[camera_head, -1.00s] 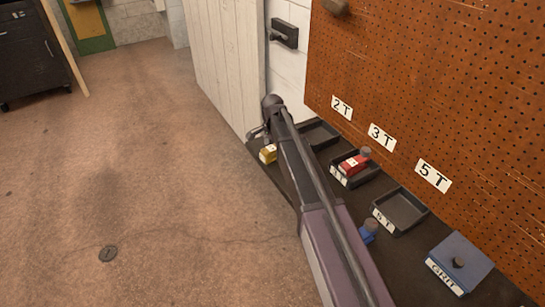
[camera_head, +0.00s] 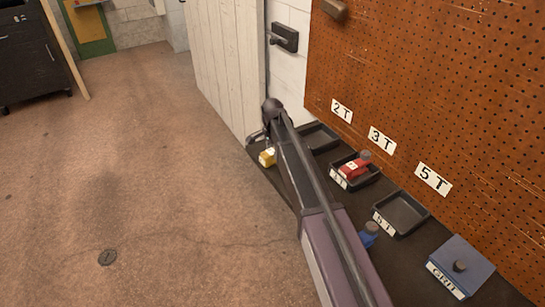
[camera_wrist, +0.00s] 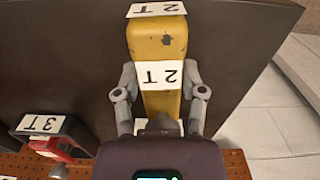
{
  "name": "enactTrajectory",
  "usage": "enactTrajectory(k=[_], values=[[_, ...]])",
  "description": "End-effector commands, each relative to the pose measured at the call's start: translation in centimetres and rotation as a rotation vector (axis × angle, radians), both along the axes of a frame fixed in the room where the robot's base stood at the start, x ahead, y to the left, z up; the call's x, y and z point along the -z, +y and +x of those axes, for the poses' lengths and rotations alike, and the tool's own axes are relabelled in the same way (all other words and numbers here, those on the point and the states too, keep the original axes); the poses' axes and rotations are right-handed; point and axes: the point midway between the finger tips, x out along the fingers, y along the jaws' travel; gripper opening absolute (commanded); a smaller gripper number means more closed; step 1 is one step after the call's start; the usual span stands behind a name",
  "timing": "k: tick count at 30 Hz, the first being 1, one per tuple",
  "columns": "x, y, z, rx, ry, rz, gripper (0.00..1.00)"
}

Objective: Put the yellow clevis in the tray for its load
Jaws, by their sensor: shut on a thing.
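The yellow clevis (camera_wrist: 158,42) fills the upper middle of the wrist view, with white "2 T" labels on it. My gripper (camera_wrist: 160,80) is shut on it, one finger on each side. In the head view the clevis (camera_head: 267,157) shows at the left end of the dark bench, by its front edge, beside my arm. My arm hides most of my gripper there. The tray under the "2 T" sign (camera_head: 341,111) is black and looks empty (camera_head: 333,139); my arm covers part of it. I cannot tell whether the clevis touches the bench.
The "3 T" tray (camera_head: 373,181) holds a red clevis (camera_head: 355,166). The "5 T" tray (camera_head: 421,216) is empty. A blue piece (camera_head: 369,235) stands in front of it. A blue GRIT box (camera_head: 470,255) is at right. A pegboard (camera_head: 440,90) rises behind; a white panel (camera_head: 222,65) stands beyond the bench.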

Motion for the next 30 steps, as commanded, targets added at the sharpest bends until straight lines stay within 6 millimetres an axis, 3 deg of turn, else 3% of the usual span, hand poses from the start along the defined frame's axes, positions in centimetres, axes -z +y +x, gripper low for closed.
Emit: enactTrajectory(k=[16, 30], values=[[-0.6, 0.0, 0.0, 0.000, 0.000, 0.000, 0.00], [-4.1, -0.1, -0.3, 0.000, 0.000, 0.000, 0.00]])
